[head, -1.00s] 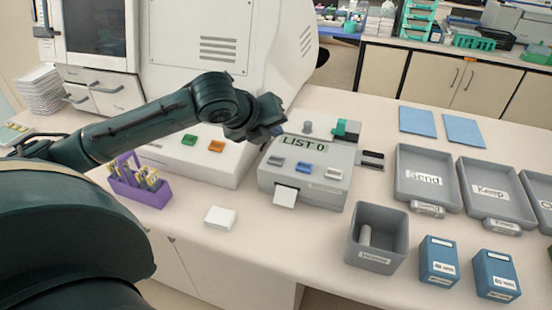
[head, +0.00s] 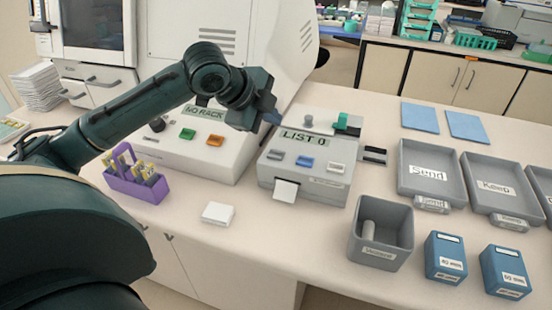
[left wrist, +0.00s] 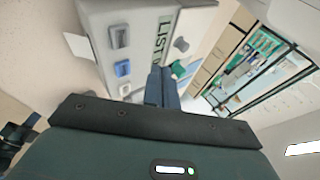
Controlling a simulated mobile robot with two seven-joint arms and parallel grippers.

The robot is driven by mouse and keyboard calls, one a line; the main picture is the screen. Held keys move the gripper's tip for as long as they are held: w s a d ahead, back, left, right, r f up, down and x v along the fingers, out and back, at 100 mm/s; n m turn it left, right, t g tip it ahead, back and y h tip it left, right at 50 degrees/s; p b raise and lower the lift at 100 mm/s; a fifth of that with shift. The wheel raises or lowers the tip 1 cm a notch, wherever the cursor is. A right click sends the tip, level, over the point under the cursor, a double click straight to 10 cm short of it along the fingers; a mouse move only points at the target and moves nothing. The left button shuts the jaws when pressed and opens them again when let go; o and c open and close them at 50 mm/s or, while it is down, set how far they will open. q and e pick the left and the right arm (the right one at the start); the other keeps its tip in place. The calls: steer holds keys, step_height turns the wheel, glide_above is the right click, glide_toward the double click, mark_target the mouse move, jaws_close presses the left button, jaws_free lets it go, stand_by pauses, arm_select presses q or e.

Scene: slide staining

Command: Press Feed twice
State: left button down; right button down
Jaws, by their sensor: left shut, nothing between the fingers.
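A light grey label printer (head: 309,165) stands on the bench, with a display (head: 304,142) reading "LIST 0". Its front has a grey button (head: 276,155), a blue button (head: 305,162) and a white button (head: 336,168); I cannot read which is Feed. A white paper slip (head: 286,190) sticks out of its front. My left gripper (head: 274,117) is shut and empty, above the printer's back left corner and apart from the buttons. In the left wrist view the shut fingers (left wrist: 162,86) show beside the printer (left wrist: 135,20) and its blue button (left wrist: 122,69). My right gripper is not in view.
Left of the printer is a white machine with a "NO RACK" display (head: 206,113) and green and orange buttons. A purple rack (head: 137,184), a white block (head: 218,214), a grey bin (head: 380,235), blue boxes (head: 446,258) and grey trays (head: 430,176) stand around.

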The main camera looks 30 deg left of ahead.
mark_target(271, 155)
arm_select(q)
steer(key=r+n+h+b, duration=0.1)
steer(key=n, duration=0.5)
steer(key=r+n+h+b, duration=0.1)
steer(key=n+b, duration=0.1)
steer(key=n, duration=0.4)
steer(key=r+n+h+b, duration=0.1)
steer(key=n, duration=0.6)
steer(key=shift+s+r+g, duration=0.15)
steer(key=shift+s+g, duration=0.1)
steer(key=shift+g, duration=0.15)
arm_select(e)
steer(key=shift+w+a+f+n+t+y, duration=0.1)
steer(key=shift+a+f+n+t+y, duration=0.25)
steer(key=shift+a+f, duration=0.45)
arm_select(q)
steer(key=shift+b, duration=0.3)
